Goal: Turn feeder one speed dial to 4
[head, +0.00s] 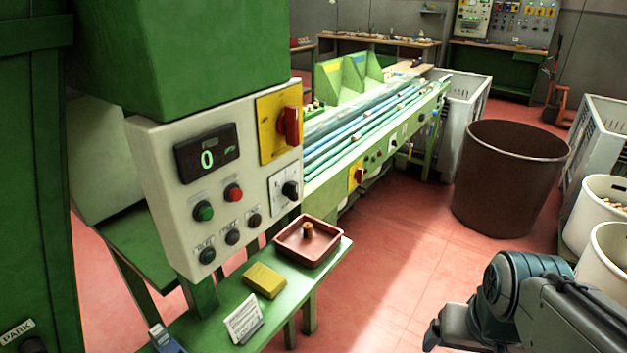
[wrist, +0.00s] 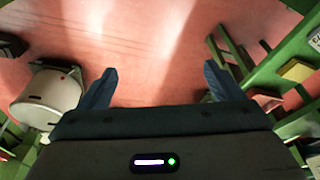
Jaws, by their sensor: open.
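A pale control box (head: 170,235) hangs on the green machine at the left of the head view. On its lower right is a white scale plate with a black dial (head: 290,190), likely the speed dial; its markings are too small to read. The box's display (head: 207,159) shows 0. My gripper is open and empty in the wrist view (wrist: 158,85), its two blue fingers wide apart over the red floor. In the head view my arm is at the lower right, well apart from the box and dial.
A yellow plate with a red rotary switch (head: 290,126) sits above the dial, and green and red buttons (head: 233,193) to its left. Below, a green shelf carries a red tray (head: 309,243) and a yellow block (head: 264,280). A brown bin (head: 510,180) stands right; red floor between is clear.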

